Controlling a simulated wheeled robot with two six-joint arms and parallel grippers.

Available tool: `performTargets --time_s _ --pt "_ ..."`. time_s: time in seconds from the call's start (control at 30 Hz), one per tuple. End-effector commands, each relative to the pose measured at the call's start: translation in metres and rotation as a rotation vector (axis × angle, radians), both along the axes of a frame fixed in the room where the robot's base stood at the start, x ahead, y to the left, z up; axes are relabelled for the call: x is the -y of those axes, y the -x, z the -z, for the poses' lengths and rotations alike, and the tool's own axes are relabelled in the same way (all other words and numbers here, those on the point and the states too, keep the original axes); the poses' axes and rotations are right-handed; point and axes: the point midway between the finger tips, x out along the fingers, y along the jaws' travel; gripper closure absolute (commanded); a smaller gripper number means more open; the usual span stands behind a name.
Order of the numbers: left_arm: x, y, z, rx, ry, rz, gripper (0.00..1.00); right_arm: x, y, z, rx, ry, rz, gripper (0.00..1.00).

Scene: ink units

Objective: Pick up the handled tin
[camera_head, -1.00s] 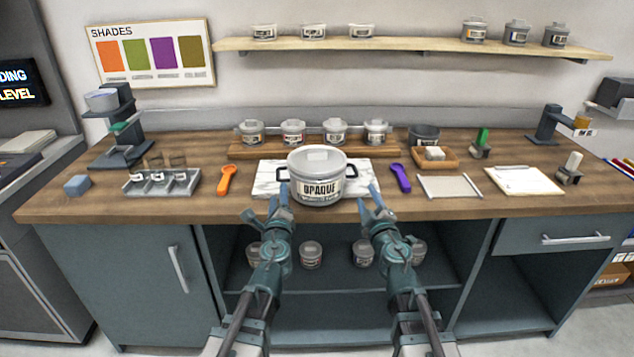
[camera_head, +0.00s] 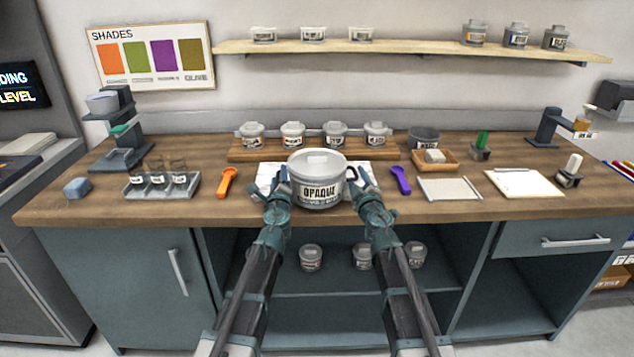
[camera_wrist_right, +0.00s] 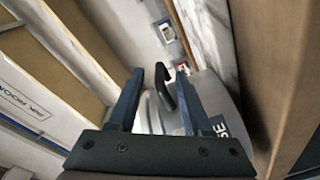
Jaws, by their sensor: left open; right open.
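The handled tin (camera_head: 317,178) is a grey-white lidded pot labelled OPAQUE, standing upright near the counter's front edge. Its dark right handle (camera_head: 352,174) shows; the left one is hidden behind my left gripper. My left gripper (camera_head: 279,182) is open at the tin's left side. My right gripper (camera_head: 362,183) is open at its right side. In the right wrist view, the black handle (camera_wrist_right: 164,88) lies between the open fingers of my right gripper (camera_wrist_right: 158,85), nearer the right finger. I cannot tell whether either gripper touches the tin.
A white marble slab (camera_head: 358,167) lies under the tin. An orange scoop (camera_head: 227,182) lies to the left and a purple scoop (camera_head: 401,180) to the right. Small lidded tins stand on a wooden riser (camera_head: 265,155) behind. A grey tray of jars (camera_head: 162,188) is further left.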

Motion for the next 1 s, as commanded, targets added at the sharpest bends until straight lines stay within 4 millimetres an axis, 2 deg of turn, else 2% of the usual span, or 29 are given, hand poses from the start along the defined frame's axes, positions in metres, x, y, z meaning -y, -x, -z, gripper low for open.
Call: performTargets --time_s 0.03,0.13,0.47,0.57,0.77,1.0 --pt "-0.001 -0.011 0.000 0.000 0.000 0.000 0.49 -0.002 -0.011 0.000 0.000 0.000 0.000 0.50" --pt "-0.002 -0.020 0.000 0.000 0.000 0.000 0.49 -0.003 -0.020 0.000 0.000 0.000 0.000 0.50" --pt "-0.003 -0.022 0.000 0.000 0.000 0.000 0.49 -0.003 -0.022 0.000 0.000 0.000 0.000 0.50" --pt "-0.003 -0.022 0.000 0.000 0.000 0.000 0.63 -0.003 -0.022 0.000 0.000 0.000 0.000 0.65" --pt "-0.003 -0.022 0.000 0.000 0.000 0.000 0.99 -0.003 -0.022 0.000 0.000 0.000 0.001 1.00" --pt "-0.003 -0.021 0.001 0.000 0.000 0.000 1.00 -0.002 -0.022 0.001 0.000 -0.001 0.003 1.00"
